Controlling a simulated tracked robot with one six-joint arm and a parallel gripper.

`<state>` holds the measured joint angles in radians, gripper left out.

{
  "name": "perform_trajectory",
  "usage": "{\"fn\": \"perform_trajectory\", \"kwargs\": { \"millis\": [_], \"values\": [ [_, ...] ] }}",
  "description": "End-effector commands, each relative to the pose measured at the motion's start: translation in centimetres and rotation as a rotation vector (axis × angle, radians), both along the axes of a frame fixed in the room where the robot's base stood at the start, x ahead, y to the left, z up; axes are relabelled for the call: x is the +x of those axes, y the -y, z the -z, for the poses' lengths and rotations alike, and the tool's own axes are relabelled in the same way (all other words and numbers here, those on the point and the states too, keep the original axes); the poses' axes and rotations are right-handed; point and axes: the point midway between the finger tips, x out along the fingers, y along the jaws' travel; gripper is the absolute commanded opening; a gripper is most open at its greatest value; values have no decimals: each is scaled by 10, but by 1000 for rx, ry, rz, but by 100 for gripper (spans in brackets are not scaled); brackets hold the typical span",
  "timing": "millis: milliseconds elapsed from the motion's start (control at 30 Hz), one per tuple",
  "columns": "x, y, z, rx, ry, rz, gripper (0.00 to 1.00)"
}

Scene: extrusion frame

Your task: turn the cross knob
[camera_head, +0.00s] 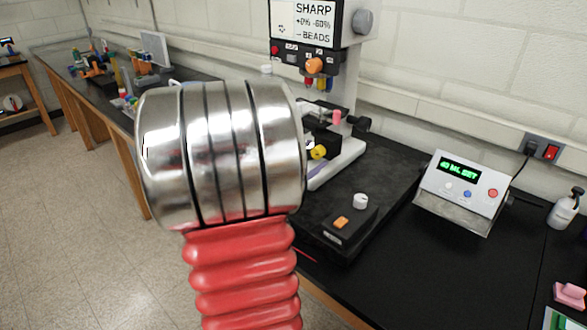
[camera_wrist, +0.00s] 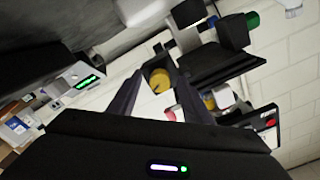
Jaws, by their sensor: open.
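A round yellow knob (camera_wrist: 160,80) shows between the two dark fingers of my gripper (camera_wrist: 152,66) in the wrist view. The fingers are apart, with no visible grip on it; how near they are is hard to judge. A yellow knob (camera_head: 319,152) also shows low on the microscope-like machine in the head view, just right of my silver arm link. I cannot make out a clear cross shape on it.
A black control box (camera_head: 350,226) and a display unit (camera_head: 461,190) stand on the black bench. The floor at left is clear.

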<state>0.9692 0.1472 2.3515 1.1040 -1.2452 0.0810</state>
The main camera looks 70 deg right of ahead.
Motion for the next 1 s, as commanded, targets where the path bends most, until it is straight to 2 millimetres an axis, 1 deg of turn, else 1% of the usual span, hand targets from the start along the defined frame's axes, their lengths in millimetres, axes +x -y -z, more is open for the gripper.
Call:
{"fn": "perform_trajectory", "kwargs": {
  "millis": [167,600,1000],
  "values": [
    [7,-15,0,-1,0,-3,45],
    [29,-67,0,0,-1,-4,45],
    [47,-108,1,1,-1,-1,45]
  ]
}}
